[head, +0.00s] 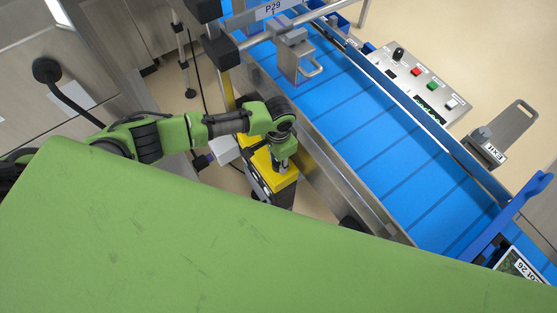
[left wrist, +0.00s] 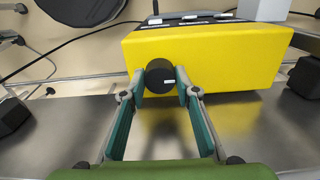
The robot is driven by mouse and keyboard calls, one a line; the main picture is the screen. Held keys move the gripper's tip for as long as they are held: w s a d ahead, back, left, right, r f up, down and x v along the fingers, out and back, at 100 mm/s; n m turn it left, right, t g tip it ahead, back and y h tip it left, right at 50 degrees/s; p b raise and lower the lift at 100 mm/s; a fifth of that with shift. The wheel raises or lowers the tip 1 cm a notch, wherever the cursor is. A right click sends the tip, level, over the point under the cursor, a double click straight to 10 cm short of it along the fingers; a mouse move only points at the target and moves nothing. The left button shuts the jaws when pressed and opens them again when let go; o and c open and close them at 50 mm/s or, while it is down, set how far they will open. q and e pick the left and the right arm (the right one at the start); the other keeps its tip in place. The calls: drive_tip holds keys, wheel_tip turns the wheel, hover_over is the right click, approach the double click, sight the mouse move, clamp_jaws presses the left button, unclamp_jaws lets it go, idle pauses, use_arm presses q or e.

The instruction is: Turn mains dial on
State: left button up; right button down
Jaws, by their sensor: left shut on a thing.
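The mains dial (left wrist: 159,72) is a round black knob with a small white mark, on the face of a yellow box (left wrist: 235,55). In the left wrist view my left gripper (left wrist: 160,87) has one finger on each side of the dial and is shut on it. In the head view the yellow box (head: 283,180) stands low beside the conveyor, and my left gripper (head: 281,163) reaches down to it from the left. The dial is hidden there by the gripper. My right gripper is not in view.
A blue conveyor (head: 350,110) with metal side rails runs right of the box. A control panel (head: 420,85) with a black knob and coloured buttons lies beyond it. A black cable hangs behind my left arm. My green body covers the lower part of the head view.

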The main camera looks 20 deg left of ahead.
use_arm(q)
drive_tip(key=o, duration=1.1)
wheel_tip(320, 180, up, 12)
drive_tip(key=shift+r, duration=0.1)
